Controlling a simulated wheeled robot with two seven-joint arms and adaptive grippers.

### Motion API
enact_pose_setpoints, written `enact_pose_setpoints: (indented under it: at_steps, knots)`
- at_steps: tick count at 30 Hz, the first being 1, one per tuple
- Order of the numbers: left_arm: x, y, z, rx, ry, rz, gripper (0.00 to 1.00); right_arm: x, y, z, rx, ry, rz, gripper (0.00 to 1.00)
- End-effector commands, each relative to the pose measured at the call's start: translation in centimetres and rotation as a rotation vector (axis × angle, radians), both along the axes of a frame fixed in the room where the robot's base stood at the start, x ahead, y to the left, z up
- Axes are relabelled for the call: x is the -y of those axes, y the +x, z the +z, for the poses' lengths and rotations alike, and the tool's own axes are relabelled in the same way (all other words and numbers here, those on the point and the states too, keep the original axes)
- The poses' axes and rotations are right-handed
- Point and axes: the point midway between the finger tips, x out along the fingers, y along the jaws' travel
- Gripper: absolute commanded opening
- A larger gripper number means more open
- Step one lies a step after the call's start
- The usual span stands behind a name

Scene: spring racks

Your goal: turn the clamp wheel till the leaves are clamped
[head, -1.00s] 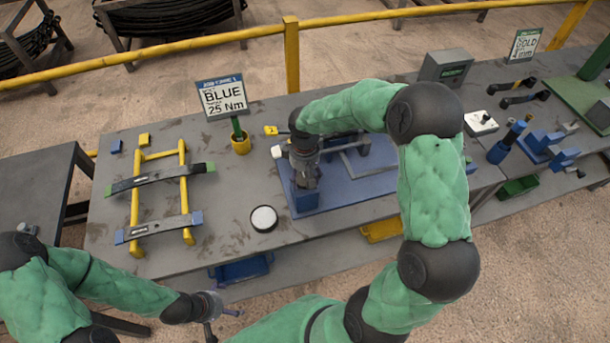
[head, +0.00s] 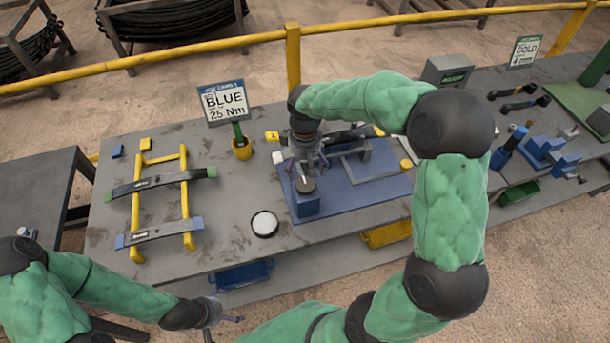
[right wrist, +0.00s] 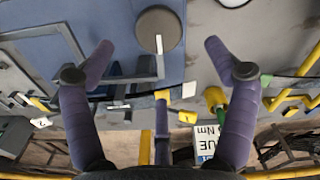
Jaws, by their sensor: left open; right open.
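My right gripper (head: 306,161) is open and empty, just above and behind the wheel. Its spread purple fingers (right wrist: 158,46) show the wheel beyond and between them. Dark leaves (head: 350,135) lie at the back of the fixture, partly hidden by my right gripper and arm. My left gripper (head: 224,322) is open and empty, off the table's front edge.
A yellow rack (head: 135,215) with two leaf springs (head: 160,182) stands at the left. A white-topped round dish (head: 265,224) sits left of the blue block.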

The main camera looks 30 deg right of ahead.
Motion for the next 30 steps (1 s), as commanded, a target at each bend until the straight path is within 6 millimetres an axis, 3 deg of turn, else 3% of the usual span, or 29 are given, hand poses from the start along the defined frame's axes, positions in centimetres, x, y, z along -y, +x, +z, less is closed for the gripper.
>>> enact_pose_setpoints:
  at_steps: [3,9,22,26,30]
  knots:
    - [0.0,0.0,0.0,0.000,0.000,0.000,1.00,0.0,0.0,2.0,0.002,0.000,0.001,0.87]
    - [0.0,0.0,0.0,0.000,0.000,0.000,1.00,0.0,0.0,3.9,0.000,0.000,0.001,0.87]
    - [0.0,0.0,0.1,0.000,0.000,0.000,1.00,0.0,0.0,4.2,-0.001,0.001,0.010,0.87]
    - [0.0,0.0,0.6,0.000,0.000,0.000,1.00,0.1,-0.1,4.2,-0.002,0.000,0.115,0.87]
    - [0.0,0.0,1.6,0.000,0.000,0.000,1.00,0.2,-0.2,4.0,-0.004,0.000,0.353,0.87]
